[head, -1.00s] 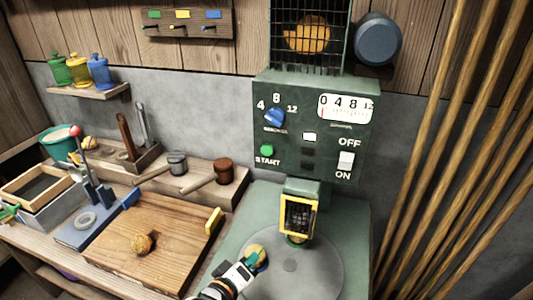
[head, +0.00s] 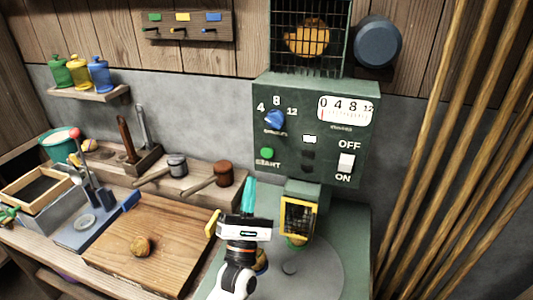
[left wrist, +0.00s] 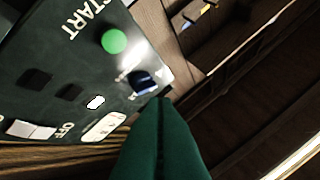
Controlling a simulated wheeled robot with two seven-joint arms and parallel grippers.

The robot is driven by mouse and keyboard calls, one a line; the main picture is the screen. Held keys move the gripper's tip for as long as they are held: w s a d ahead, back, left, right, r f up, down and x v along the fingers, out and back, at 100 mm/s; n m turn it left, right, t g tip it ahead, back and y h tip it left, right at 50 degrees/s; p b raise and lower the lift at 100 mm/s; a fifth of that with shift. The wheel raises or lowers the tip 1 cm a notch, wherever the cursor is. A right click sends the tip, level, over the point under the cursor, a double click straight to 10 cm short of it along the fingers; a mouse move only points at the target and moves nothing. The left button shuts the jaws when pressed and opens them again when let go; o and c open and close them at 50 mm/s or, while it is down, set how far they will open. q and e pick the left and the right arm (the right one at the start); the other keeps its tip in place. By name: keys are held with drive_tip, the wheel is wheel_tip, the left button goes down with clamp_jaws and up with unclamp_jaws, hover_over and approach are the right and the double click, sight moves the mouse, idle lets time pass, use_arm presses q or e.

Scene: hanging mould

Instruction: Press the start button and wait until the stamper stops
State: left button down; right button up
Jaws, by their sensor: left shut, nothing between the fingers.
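The green start button (head: 267,153) is at the lower left of the dark green machine panel (head: 325,92). It also shows in the left wrist view (left wrist: 114,41). My left gripper (head: 249,194) is below the button and apart from it, with shut, empty fingers pointing up. In the left wrist view the shut fingers (left wrist: 161,115) point towards the panel, their tips appearing near the blue dial (left wrist: 144,82). The stamper with its yellow-framed guard (head: 299,216) sits above the round grey plate (head: 318,268). A yellowish round piece (head: 262,260) is partly hidden behind my left arm. My right gripper is out of view.
A white ON/OFF switch (head: 346,162) is right of the button. A wooden board (head: 165,235) with a small round brown piece (head: 141,246) lies left of the machine. Long wooden poles (head: 450,130) lean at the right. A wooden-handled tool (head: 222,173) rests behind the board.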

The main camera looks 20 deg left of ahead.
sight(267, 153)
use_arm(q)
drive_tip(key=shift+w, duration=0.1)
drive_tip(key=w+b, duration=0.4)
drive_tip(key=w, duration=0.4)
drive_tip(key=shift+w+d, duration=0.2)
drive_tip(key=shift+w, duration=0.1)
idle(1.3)
idle(0.7)
drive_tip(key=shift+w+b, duration=0.45)
